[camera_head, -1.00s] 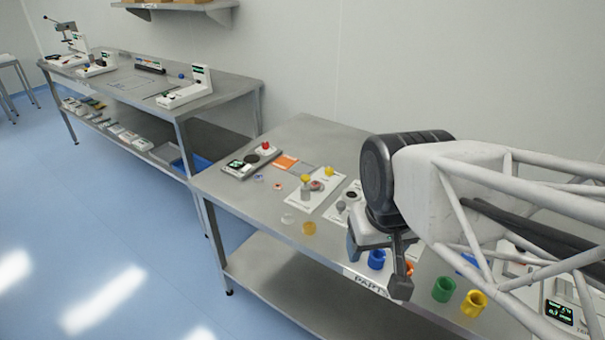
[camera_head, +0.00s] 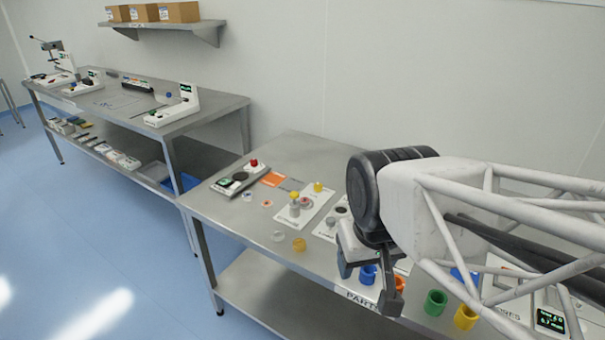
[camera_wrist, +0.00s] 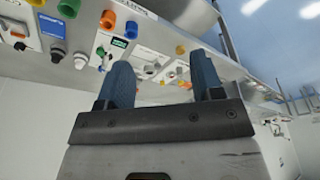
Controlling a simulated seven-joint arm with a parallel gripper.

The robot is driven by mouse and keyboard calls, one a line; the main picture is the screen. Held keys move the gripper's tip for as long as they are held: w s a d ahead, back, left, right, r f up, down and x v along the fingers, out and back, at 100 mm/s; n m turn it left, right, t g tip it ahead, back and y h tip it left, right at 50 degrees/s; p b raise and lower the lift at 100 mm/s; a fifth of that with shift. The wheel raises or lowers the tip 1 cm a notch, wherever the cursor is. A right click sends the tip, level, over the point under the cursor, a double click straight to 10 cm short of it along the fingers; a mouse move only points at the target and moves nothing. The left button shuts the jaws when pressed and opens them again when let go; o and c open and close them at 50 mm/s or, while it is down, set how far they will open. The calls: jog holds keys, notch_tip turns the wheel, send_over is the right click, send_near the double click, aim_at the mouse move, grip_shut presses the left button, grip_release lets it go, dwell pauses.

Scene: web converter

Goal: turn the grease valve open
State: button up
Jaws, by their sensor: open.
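I cannot tell for sure which part is the grease valve. A small fixture with yellow knobs (camera_head: 295,199) stands on a white card on the near bench, left of my gripper (camera_head: 370,282). Knobs and fittings, including a yellow knob (camera_wrist: 180,50), show in the wrist view. My arm hides the right part of the bench.
Orange, green (camera_head: 435,302) and yellow (camera_head: 466,317) cups stand along the near bench's front edge. A box with a red button (camera_head: 254,163) is at its left end. Another bench (camera_head: 215,106) stands further left. The wall shelf (camera_head: 150,24) holds cardboard boxes. Blue floor is clear at left.

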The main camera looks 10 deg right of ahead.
jog(key=w+d+r+n, duration=0.1)
jog(key=w+r, duration=0.2)
jog(key=w, duration=1.3)
jog(key=n+g, duration=0.3)
jog(key=n, duration=0.2)
send_over(319, 185)
jog(key=f, duration=2.3)
jog(key=shift+s+a+f, duration=0.15)
jog(key=shift+a+f, duration=0.05)
jog(key=shift+f, duration=0.2)
jog(key=shift+w+d+f, duration=0.1)
jog(key=shift+w+f, duration=0.1)
jog(key=shift+f, duration=0.05)
jog(key=shift+f, duration=0.1)
jog(key=shift+f, duration=3.8)
jog(key=c, duration=0.9)
